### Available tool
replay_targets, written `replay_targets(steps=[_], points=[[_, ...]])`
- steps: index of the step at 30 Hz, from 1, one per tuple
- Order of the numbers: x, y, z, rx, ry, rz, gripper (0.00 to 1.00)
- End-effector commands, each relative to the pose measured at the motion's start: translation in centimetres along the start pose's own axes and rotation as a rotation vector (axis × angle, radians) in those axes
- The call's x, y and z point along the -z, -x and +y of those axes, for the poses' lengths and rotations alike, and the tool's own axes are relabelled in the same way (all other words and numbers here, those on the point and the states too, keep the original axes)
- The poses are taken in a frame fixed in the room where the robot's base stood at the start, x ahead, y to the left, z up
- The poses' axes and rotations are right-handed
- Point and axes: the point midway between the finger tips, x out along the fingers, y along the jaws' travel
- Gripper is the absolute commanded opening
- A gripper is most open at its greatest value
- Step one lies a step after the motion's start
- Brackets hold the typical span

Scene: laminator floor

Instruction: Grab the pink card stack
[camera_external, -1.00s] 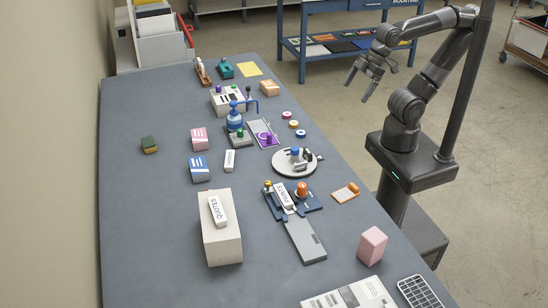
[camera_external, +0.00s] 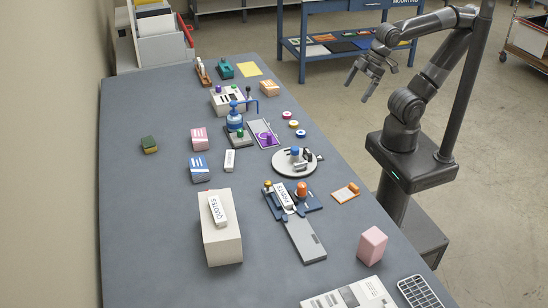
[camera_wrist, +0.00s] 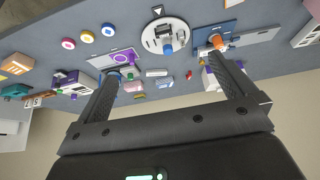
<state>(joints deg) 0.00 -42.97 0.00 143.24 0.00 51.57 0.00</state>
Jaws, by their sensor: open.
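The pink card stack (camera_external: 199,139) is a small pink block with a white band. It sits on the left half of the grey table, between a green-and-yellow block and a purple stamp pad. In the wrist view, a small pink item (camera_wrist: 134,86) between the fingers may be this stack, but it is too small to be sure. My gripper (camera_external: 360,85) is open and empty, raised beyond the table's right edge and far from the stack. Its two spread fingers also show in the wrist view (camera_wrist: 164,75).
A blue card stack (camera_external: 198,168) and a white label block (camera_external: 230,160) are near the pink stack. The table's left strip is mostly clear.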

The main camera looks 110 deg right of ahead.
Motion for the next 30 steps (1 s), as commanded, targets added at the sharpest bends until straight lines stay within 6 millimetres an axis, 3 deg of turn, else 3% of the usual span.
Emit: replay_targets(steps=[20,23,30], points=[[0.7,0.0,0.1,-0.001,-0.001,-0.001,1.00],[2.5,-0.1,0.3,-0.005,-0.003,-0.008,1.00],[10.1,-1.3,1.8,-0.017,-0.012,-0.026,1.00]])
